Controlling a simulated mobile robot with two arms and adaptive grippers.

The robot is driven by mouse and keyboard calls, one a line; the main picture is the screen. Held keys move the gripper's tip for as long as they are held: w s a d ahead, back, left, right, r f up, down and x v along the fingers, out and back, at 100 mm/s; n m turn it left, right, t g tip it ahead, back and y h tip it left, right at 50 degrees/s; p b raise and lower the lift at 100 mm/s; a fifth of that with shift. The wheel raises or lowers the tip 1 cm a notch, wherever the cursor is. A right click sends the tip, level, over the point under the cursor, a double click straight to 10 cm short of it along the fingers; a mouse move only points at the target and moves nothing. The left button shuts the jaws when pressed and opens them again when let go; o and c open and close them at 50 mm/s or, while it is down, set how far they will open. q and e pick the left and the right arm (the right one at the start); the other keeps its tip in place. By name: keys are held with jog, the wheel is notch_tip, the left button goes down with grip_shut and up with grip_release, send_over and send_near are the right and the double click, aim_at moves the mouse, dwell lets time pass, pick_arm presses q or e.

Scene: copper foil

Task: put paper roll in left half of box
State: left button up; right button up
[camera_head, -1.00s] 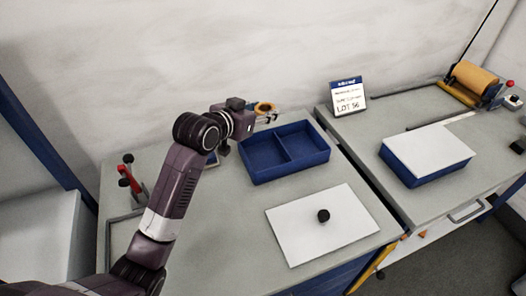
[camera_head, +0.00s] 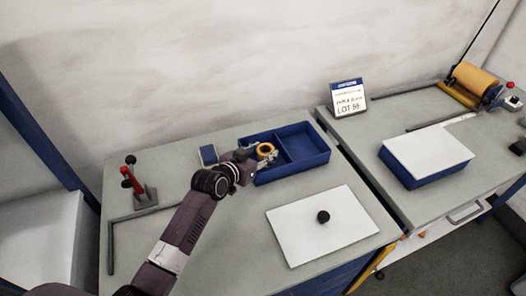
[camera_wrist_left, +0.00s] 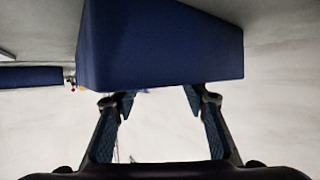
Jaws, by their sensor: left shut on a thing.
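The blue open box (camera_head: 322,158) lies on the near grey bench, with one divider making a left and a right half. The paper roll (camera_head: 265,149), an orange-brown ring, is at the left half of the box in the head view. My left gripper (camera_head: 268,157) is shut on it, at the box's left side. I cannot tell how high the roll is above the box floor. In the left wrist view, the fingers (camera_wrist_left: 160,108) stand apart in front of a blue box wall (camera_wrist_left: 160,50), and the roll cannot be made out there.
A red-handled tool (camera_head: 136,185) stands at the left, and a lot sign (camera_head: 348,98) at the back. A covered blue box (camera_head: 428,152) is on the right bench.

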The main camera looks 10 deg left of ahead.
pick_arm(q)
jog(key=shift+f+b, duration=0.4)
jog(key=shift+f, duration=0.2)
jog(key=o, duration=1.1)
jog(key=shift+s+f, duration=0.15)
jog(key=shift+o, duration=0.2)
jog(key=r+v, duration=0.1)
jog(key=v, duration=1.1)
jog(key=shift+r, duration=0.25)
